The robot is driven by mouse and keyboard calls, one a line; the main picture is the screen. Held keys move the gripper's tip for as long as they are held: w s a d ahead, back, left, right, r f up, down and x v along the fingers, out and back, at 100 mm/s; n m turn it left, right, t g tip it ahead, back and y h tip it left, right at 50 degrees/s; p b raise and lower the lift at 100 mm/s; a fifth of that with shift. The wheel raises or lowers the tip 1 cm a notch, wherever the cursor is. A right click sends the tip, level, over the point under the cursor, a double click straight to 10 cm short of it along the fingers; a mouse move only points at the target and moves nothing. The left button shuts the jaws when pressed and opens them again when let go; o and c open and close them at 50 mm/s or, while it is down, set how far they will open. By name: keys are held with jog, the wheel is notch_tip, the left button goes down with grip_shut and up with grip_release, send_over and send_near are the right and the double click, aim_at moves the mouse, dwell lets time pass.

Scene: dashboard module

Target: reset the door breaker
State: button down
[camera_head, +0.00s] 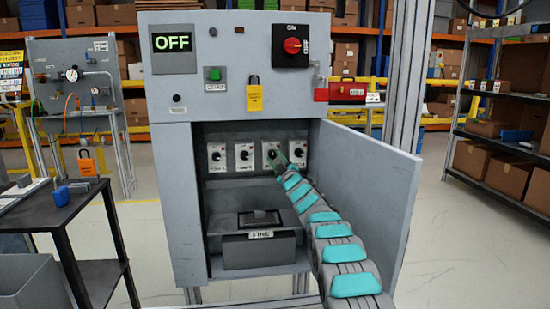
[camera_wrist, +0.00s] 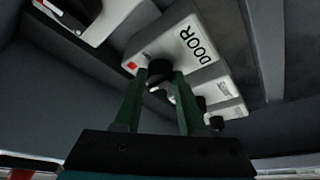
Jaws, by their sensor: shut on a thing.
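The door breaker (camera_wrist: 195,45) is a pale box with the label DOOR, a black round knob (camera_wrist: 158,72) and a small red mark. In the wrist view my gripper (camera_wrist: 161,76) has its two green fingers on either side of this knob, shut on it. In the head view my gripper (camera_head: 279,161) reaches into the open cabinet (camera_head: 165,200) at the third breaker from the left (camera_head: 271,150), in a row of several on the back wall. The arm and gripper partly cover the right end of the row.
The cabinet door (camera_head: 370,190) stands open to the right, close beside my arm. A grey box labelled FINE (camera_head: 260,250) sits below the breakers. Above, a display (camera_head: 173,42) reads OFF, near a red rotary switch (camera_head: 292,46) and a yellow padlock (camera_head: 254,97).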

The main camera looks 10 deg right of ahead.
aim_at(274, 157)
dwell(0.3)
jog(key=shift+c, duration=2.4)
grip_release()
jog(key=shift+s, duration=0.1)
jog(key=shift+s+d+f+b, duration=0.1)
jog(key=shift+s+f+b, duration=0.2)
jog(key=shift+s+b, duration=0.1)
jog(key=shift+s, duration=0.25)
jog(key=shift+s+d+f+b, duration=0.15)
jog(key=shift+s+b, duration=0.15)
jog(key=shift+b+v, duration=0.3)
jog(key=shift+v, duration=2.4)
